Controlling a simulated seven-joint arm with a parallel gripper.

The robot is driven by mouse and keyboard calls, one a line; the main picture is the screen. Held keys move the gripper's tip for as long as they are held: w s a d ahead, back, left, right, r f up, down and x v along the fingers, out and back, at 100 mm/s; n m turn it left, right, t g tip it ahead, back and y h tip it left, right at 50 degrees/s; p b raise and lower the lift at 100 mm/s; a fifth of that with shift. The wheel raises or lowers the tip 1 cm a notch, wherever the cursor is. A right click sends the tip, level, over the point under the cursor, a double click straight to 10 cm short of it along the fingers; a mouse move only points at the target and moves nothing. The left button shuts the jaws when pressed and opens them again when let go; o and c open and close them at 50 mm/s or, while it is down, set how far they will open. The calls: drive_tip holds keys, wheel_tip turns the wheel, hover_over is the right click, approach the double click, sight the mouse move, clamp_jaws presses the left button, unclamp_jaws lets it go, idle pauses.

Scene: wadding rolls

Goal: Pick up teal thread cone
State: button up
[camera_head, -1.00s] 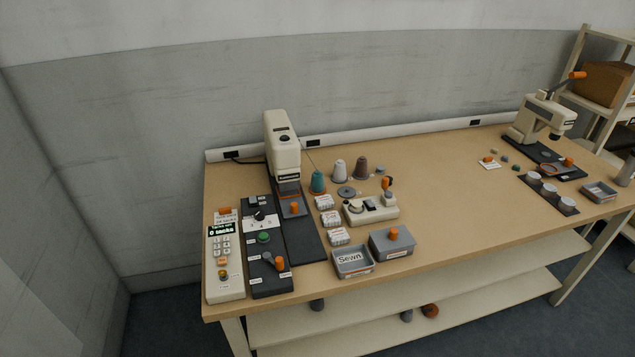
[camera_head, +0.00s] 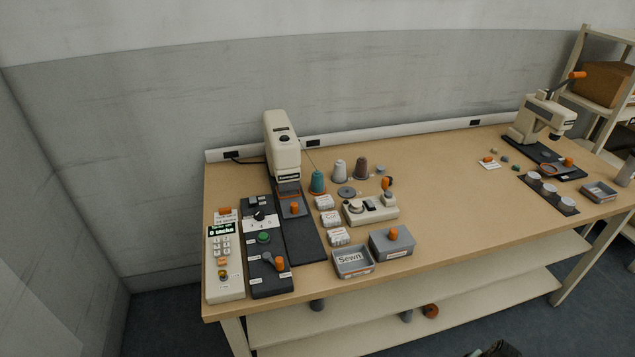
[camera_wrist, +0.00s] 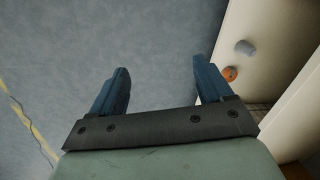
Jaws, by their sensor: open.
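The teal thread cone (camera_head: 317,182) stands upright on the wooden table in the head view, just right of the cream sewing machine (camera_head: 283,145) and left of a white cone (camera_head: 339,170). My gripper (camera_wrist: 159,85) shows in the wrist view with its two blue fingers spread wide and nothing between them. It points down at the grey floor beside the table's lower shelf, well away from the cone. The cone does not show in the wrist view.
A brown cone (camera_head: 361,168) stands right of the white one. A grey disc (camera_head: 347,192) and a cream winder (camera_head: 371,209) lie in front of the cones. A tray marked "Sewn" (camera_head: 353,262) and a grey lidded box (camera_head: 392,243) sit near the front edge. The table's middle is clear.

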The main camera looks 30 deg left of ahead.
drive_tip(key=w+d+r+m+t, duration=0.2)
drive_tip(key=w+d+r+t, duration=0.1)
drive_tip(key=w+r, duration=0.65)
drive_tip(key=w+d+r+m+t, duration=0.2)
drive_tip(key=w+d+r+t, duration=0.1)
drive_tip(key=w+r, duration=0.6)
drive_tip(key=w+d+r+m+t, duration=0.25)
drive_tip(key=w+r, duration=0.45)
drive_tip(key=w, duration=0.4)
drive_tip(key=w+a+r+t, duration=0.1)
drive_tip(key=w+r, duration=0.4)
drive_tip(key=r, duration=0.3)
drive_tip(key=w+a+r+t, duration=0.1)
drive_tip(key=w+r+t, duration=0.1)
drive_tip(key=w+r, duration=0.45)
drive_tip(key=a+r+n+g+y, duration=0.35)
drive_tip(key=a+n, duration=0.35)
drive_tip(key=a, duration=1)
drive_tip(key=n+g, duration=0.9)
drive_tip(key=n, duration=1.4)
approach(318, 172)
drive_tip(key=shift+h, duration=0.45)
drive_tip(key=x, duration=1.2)
drive_tip(key=shift+a, duration=0.5)
